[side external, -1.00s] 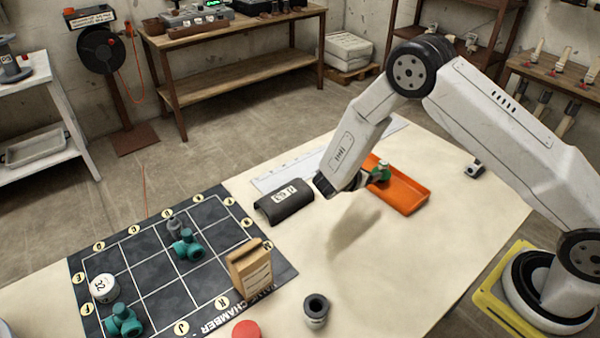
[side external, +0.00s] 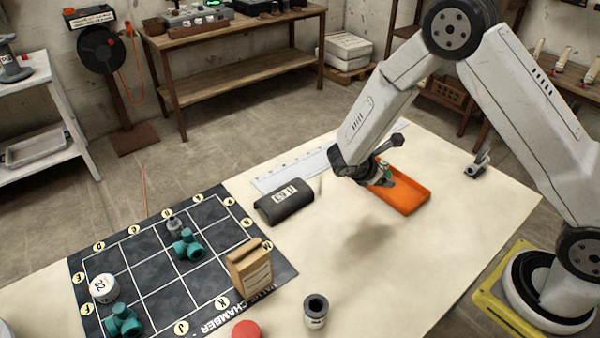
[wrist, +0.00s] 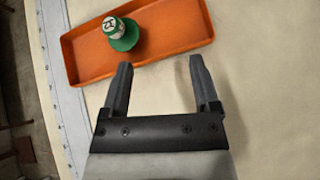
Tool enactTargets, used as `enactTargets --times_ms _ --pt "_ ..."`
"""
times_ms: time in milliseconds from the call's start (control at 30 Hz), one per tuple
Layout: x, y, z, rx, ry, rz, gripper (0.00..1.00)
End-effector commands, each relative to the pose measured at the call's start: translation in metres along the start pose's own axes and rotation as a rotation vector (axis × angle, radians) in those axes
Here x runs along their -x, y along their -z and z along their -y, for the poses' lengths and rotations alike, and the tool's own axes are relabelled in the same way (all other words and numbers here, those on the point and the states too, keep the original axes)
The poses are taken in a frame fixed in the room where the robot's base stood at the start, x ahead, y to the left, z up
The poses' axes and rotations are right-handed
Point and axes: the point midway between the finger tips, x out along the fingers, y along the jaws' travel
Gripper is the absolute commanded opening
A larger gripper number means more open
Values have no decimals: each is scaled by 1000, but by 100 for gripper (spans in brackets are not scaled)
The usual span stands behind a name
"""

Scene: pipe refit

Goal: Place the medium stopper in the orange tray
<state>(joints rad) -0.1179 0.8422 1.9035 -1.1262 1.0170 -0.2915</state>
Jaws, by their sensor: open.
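A green stopper (wrist: 122,33) with a white numbered top stands in the orange tray (wrist: 180,28), towards its left end in the wrist view. In the side external view the orange tray (side external: 412,199) lies on the pale table and the green stopper (side external: 385,171) is mostly hidden by my wrist. My gripper (wrist: 160,65) is open and empty. In the wrist view its fingertips reach the tray's near edge, and the stopper is beyond the left finger, apart from it. I cannot tell the fingertips' height.
A dark curved cover (side external: 285,206) lies left of the tray, beside a white ruler strip (side external: 290,171). A gridded dark mat (side external: 150,255) holds teal fittings (side external: 187,245) and a white round piece (side external: 103,288). A tan block (side external: 250,270) and grey cylinder (side external: 316,312) stand nearer. The table's middle is clear.

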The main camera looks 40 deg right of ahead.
Motion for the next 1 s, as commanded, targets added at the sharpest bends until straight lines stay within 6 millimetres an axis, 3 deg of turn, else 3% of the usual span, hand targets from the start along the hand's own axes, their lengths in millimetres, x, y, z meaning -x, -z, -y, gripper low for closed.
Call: enactTargets --times_ms 500,800,1000 --pt "69 -27 80 -647 328 -468 78" --pt "108 -39 108 -1066 486 -700 78" --pt "123 -46 118 -1270 553 -798 78"
